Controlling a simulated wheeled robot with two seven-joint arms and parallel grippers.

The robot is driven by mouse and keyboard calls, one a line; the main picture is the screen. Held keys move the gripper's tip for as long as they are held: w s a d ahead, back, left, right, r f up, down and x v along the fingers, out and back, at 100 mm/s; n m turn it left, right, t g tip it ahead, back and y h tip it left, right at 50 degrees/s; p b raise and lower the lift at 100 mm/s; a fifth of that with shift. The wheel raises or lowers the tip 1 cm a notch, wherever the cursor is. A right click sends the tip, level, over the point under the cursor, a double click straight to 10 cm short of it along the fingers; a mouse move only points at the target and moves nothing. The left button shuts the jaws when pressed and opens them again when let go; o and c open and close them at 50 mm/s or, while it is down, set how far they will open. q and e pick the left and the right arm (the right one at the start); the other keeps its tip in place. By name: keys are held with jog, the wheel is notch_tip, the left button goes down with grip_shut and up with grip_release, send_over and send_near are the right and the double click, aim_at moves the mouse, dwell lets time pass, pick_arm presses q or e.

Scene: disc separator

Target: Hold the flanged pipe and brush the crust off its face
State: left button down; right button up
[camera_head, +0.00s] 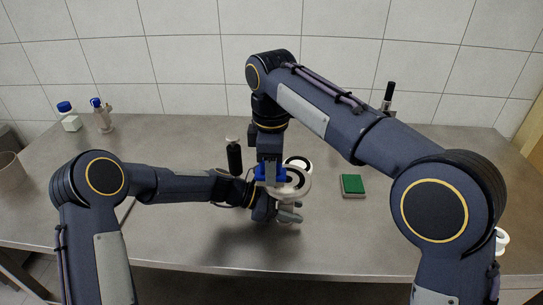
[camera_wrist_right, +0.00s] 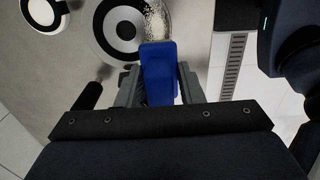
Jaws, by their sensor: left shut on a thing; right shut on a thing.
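The flanged pipe (camera_head: 297,187) shows as a pale round flange in the head view, below my right gripper. My right gripper (camera_head: 269,172) points down, shut on the blue brush (camera_wrist_right: 158,75), whose front end is at the flange's edge beside the crust. I cannot tell whether the bristles touch.
A white ring with a dark centre (camera_head: 298,161) lies just behind the pipe. A green block (camera_head: 353,186) lies to the right, and a black bottle (camera_head: 234,158) stands to the left. Small bottles (camera_head: 103,118) stand at the back left. The front of the table is clear.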

pick_arm(q)
jog(key=shift+s+a+f, duration=0.1)
jog(key=shift+s+f, duration=0.05)
jog(key=shift+f, duration=0.2)
pick_arm(e)
jog(key=f, duration=0.3)
jog(key=shift+d, duration=0.3)
jog(key=shift+c, duration=0.4)
jog(key=shift+d, duration=3.2)
jog(key=shift+a, duration=3.55)
jog(key=shift+r, duration=4.2)
pick_arm(q)
jog(key=c, duration=1)
grip_release()
jog(key=o, duration=1)
jog(key=shift+r, duration=0.25)
